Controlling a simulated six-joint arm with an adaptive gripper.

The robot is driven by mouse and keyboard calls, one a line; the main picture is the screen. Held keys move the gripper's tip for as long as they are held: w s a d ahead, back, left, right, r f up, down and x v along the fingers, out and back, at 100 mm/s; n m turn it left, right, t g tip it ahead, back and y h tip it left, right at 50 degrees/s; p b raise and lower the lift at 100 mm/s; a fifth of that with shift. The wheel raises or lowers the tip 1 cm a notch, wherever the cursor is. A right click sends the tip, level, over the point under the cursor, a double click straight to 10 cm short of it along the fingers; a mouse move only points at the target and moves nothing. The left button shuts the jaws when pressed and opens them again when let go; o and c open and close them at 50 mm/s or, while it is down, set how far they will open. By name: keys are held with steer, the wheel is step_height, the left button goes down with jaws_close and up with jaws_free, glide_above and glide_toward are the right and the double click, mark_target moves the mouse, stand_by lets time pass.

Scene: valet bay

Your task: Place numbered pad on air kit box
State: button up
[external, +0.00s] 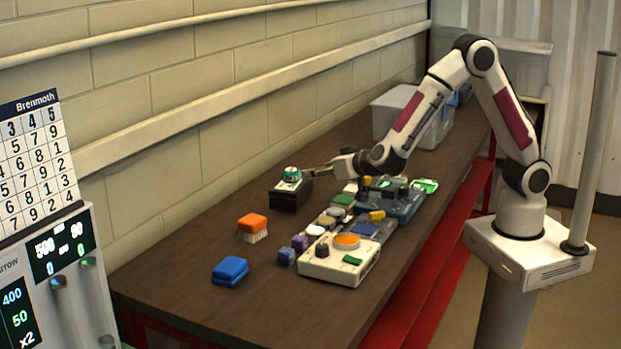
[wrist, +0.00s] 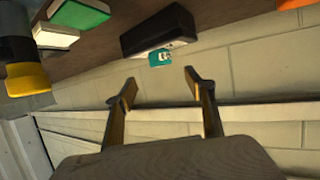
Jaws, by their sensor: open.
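A black box (external: 290,197), which I take for the air kit box, stands on the bench near the wall; it shows upside down in the wrist view (wrist: 160,28). A small teal-and-white piece (external: 291,174), seemingly the numbered pad, sits on top of the box. In the wrist view the teal piece (wrist: 160,57) carries a white mark too small to read. My gripper (external: 306,172) is beside the box's top, at its right. In the wrist view my gripper (wrist: 160,80) has its two fingers apart, with nothing held between them.
An orange brush (external: 252,226) and a blue block (external: 230,271) lie at the front left. A cream device with an orange disc (external: 346,241) and several small coloured pieces stand mid-bench. A grey bin (external: 397,116) is at the back. The wall runs close behind the box.

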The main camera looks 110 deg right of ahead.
steer(key=shift+r, duration=0.1)
steer(key=w+a+r+n+t+y, duration=0.2)
steer(key=a+r+t+y, duration=0.15)
steer(key=a, duration=0.25)
steer(key=w+a+r+n+t+y, duration=0.2)
steer(key=w+a+r+t+y, duration=0.1)
steer(key=a+r, duration=0.25)
steer(key=s+a+r+n+y, duration=0.2)
steer(key=s+a+y, duration=0.1)
steer(key=a, duration=0.3)
steer(key=s+a+r+n+y, duration=0.2)
steer(key=s+a+n+y, duration=0.15)
steer(key=a, duration=0.25)
steer(key=s+a+f+n+g+y, duration=0.1)
steer(key=s+a+n+g, duration=0.35)
steer(key=s, duration=0.95)
steer(key=s+d+f+g+h, duration=0.1)
steer(key=s+f, duration=0.3)
steer(key=s, duration=1)
steer(key=shift+s+d, duration=0.35)
steer(key=shift+d, duration=0.05)
